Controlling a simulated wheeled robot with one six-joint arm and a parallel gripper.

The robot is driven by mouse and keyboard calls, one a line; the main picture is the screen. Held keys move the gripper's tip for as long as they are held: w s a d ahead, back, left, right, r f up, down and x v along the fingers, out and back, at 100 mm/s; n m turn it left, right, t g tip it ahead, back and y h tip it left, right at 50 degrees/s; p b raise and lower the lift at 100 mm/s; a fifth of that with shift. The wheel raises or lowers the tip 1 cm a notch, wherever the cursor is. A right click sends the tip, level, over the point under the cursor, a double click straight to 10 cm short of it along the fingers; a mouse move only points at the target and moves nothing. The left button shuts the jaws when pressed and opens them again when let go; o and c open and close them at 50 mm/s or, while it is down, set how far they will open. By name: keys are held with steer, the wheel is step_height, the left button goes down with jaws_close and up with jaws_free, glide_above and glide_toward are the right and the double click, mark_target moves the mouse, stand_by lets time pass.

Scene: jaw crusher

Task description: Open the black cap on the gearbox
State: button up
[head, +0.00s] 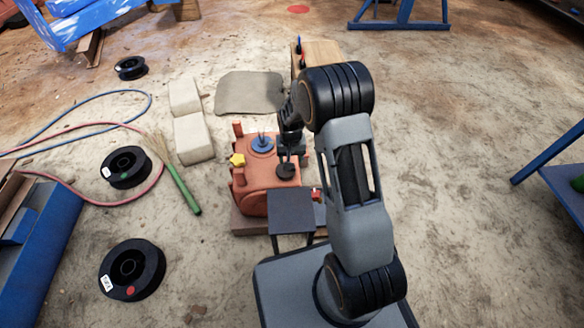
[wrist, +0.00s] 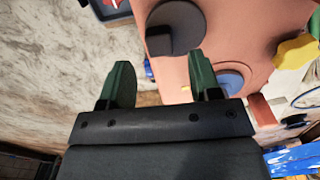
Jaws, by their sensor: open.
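The gearbox (head: 255,199) is an orange-red housing on the ground in the middle of the head view. The black cap (head: 286,171) sits on its top right part, below my gripper (head: 290,150) in that picture. In the wrist view the cap (wrist: 187,18) is a black disc with a raised black grip bar, on the gearbox face (wrist: 222,45). My gripper (wrist: 159,78) is open there, its two dark green fingers apart with nothing between them. The cap lies just beyond the fingertips, nearer the right finger, and no contact shows.
A yellow star-shaped knob (head: 237,160) and a blue round fitting (head: 261,144) are on the gearbox. A dark small table (head: 291,211) stands in front. A broom (head: 184,190), black spools (head: 132,268) and pale blocks (head: 194,139) lie left. Floor to the right is mostly clear.

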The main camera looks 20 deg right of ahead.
steer(key=shift+f+b, duration=0.7)
steer(key=shift+f, duration=1.5)
